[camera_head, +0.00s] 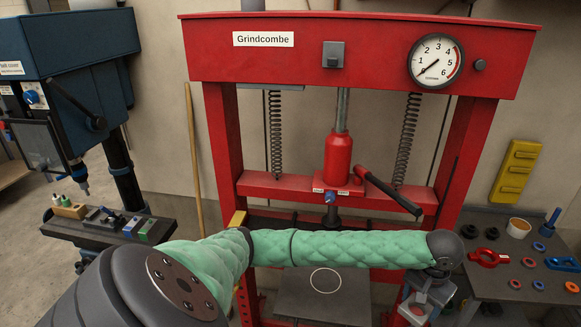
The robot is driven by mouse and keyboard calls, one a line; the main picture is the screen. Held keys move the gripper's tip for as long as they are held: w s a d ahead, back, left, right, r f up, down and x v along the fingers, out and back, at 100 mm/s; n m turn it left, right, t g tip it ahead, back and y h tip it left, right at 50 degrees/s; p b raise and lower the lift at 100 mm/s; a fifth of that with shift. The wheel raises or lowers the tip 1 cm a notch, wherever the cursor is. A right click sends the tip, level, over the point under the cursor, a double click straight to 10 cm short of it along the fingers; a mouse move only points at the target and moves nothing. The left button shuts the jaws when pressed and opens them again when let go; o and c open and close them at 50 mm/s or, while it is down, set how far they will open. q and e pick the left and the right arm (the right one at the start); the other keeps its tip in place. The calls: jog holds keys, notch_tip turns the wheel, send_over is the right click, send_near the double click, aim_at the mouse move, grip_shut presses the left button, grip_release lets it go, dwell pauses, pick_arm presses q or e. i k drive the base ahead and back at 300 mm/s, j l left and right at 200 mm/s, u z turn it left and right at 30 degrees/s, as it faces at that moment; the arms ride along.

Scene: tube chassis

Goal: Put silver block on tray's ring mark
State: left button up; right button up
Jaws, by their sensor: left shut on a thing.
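The tray (293,303) is a dark grey plate low in the red press, and a thin white ring mark (325,281) shows on it. My left arm, in a green padded sleeve, crosses in front of the press. My left gripper (420,298) is at the lower right, to the right of the tray and apart from the ring mark. It is shut on a small light grey piece, which looks like the silver block (417,298); the fingers and wrist partly hide it. My right gripper is not in view.
The red press (345,58) has two uprights, a red jack (338,160) and a lever (392,193) above the tray. A dark side table (480,228) with rings and clamps stands at right. A blue drill press (75,40) and small bench stand at left.

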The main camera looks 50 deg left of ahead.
aim_at(326, 281)
jog(key=k+j+u, duration=0.3)
jog(key=k+j, duration=0.95)
